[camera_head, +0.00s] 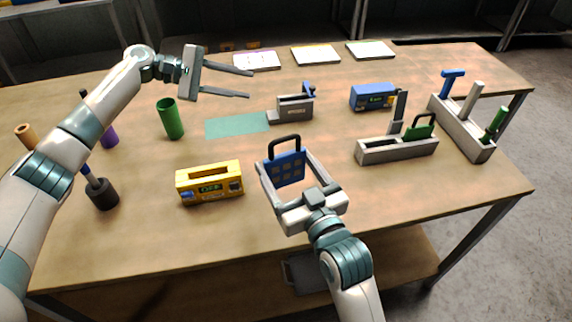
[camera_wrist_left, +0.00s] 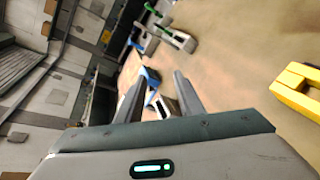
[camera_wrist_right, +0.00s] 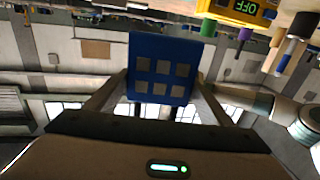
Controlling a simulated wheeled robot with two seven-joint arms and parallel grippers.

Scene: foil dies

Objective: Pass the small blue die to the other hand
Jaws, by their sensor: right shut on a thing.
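The small blue die (camera_head: 288,171) is a flat blue plate with a grid of grey squares and a dark loop handle on top. It is upright in my right gripper (camera_head: 284,160), whose fingers are shut on its two side edges above the table's front middle. The die also fills the upper middle of the right wrist view (camera_wrist_right: 162,44). My left gripper (camera_head: 249,84) is open and empty over the back of the table, up and left of the die, well apart from it. In the left wrist view, its spread fingers (camera_wrist_left: 158,76) have nothing gripped between them.
A yellow box (camera_head: 210,183) stands left of the die. A grey holder with a green die (camera_head: 418,130), a tool rack (camera_head: 462,133) and a blue box (camera_head: 372,97) stand right. A grey device (camera_head: 294,107) and green cup (camera_head: 170,119) stand behind. The teal mat (camera_head: 236,125) is bare.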

